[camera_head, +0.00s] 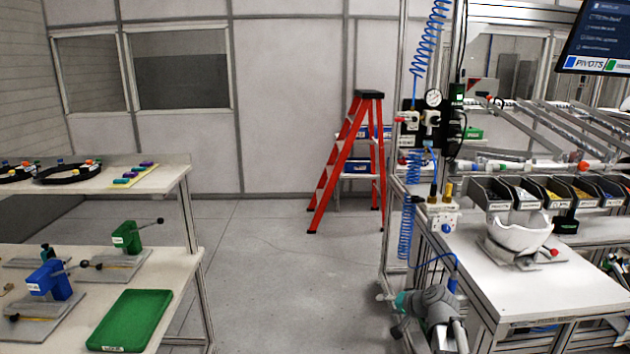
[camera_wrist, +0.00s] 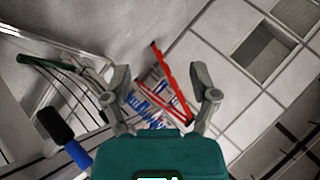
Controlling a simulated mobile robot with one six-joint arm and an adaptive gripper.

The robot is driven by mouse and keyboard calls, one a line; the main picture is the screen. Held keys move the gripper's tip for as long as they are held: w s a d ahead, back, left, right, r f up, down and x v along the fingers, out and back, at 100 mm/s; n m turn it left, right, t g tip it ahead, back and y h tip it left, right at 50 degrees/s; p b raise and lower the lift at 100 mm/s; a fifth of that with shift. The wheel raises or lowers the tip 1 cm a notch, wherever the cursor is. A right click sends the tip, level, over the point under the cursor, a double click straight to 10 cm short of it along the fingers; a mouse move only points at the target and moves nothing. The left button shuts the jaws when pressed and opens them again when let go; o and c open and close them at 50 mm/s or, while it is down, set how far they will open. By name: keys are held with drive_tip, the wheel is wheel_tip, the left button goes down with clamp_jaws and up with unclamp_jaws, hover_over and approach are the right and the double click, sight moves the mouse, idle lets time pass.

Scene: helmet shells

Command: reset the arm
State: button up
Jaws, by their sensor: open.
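My gripper (camera_wrist: 160,82) is open and empty in the wrist view, its two grey fingers spread apart above the teal gripper body. Nothing lies between the fingers except the distant background, with the red stepladder (camera_wrist: 172,82) tilted in the picture. In the head view my grey arm (camera_head: 432,308) shows low at the bottom, just left of the right-hand workbench. Its teal part faces left, and the fingertips are too small there to judge. Most of the arm is out of view.
The right bench (camera_head: 545,290) holds a white helmet shell (camera_head: 520,235) on a fixture, with several dark bins behind. The left shelf carries a green tray (camera_head: 130,318) and blue and green clamps. A red stepladder (camera_head: 340,165) stands at the back. The floor between is clear.

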drive_tip(key=s+a+f+n+g+h, duration=0.2)
drive_tip(key=s+f+g+h, duration=0.1)
drive_tip(key=s, duration=0.6)
drive_tip(key=s+a+f+n+g+h, duration=0.1)
drive_tip(key=s+f+n+g+h, duration=0.2)
drive_tip(key=s, duration=0.7)
drive_tip(key=shift+a+f+g, duration=0.4)
drive_tip(key=shift+f+g, duration=0.2)
drive_tip(key=shift+g, duration=0.6)
